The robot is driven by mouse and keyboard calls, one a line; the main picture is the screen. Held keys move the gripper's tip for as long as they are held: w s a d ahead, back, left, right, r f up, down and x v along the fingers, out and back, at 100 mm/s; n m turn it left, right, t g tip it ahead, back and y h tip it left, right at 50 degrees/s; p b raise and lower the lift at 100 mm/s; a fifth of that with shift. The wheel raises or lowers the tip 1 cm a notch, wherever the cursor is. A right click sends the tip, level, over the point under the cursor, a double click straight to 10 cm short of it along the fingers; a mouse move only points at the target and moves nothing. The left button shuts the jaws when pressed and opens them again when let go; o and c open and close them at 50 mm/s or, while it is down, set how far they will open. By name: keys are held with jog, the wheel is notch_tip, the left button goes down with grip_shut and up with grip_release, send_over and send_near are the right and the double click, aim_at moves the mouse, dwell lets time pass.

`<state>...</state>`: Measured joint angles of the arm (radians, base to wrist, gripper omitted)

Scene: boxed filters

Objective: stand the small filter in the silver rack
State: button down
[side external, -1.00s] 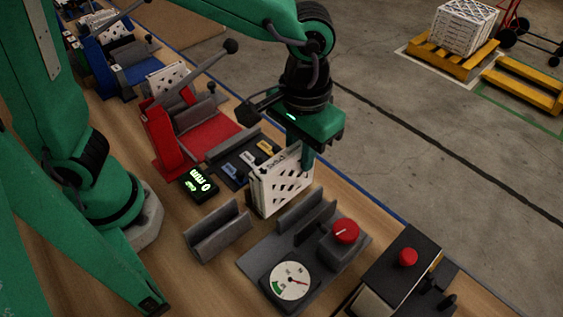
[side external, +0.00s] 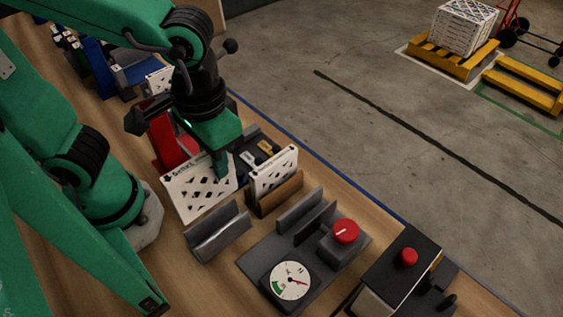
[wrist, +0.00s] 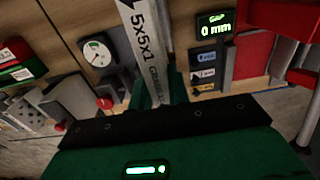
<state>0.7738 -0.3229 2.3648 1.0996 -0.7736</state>
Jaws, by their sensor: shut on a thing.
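My gripper (side external: 220,168) is shut on a white filter (side external: 200,192) with a lattice face and holds it upright, left of a brown cardboard box (side external: 272,197). In the wrist view the held filter's edge (wrist: 148,50) reads "5x5x1" and lies between the fingers. Another white filter (side external: 275,168) stands in the box. A grey slotted rack (side external: 218,235), which looks like the silver rack, is empty just in front of the held filter. The held filter looks clear of it, but its exact height is hard to tell.
A grey fixture with a dial (side external: 290,280) and a red knob (side external: 346,231) stands right of the rack. A red rack (side external: 165,140) is behind my gripper. The "0 mm" display (wrist: 212,25) shows in the wrist view. A black box with a red button (side external: 408,257) stands at the right.

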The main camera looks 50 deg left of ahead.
jog(key=shift+f, duration=0.2)
dwell(0.3)
jog(key=shift+f, duration=2.2)
jog(key=shift+f, duration=3.5)
dwell(1.2)
jog(key=c, duration=1.3)
grip_release()
jog(key=shift+o, duration=0.2)
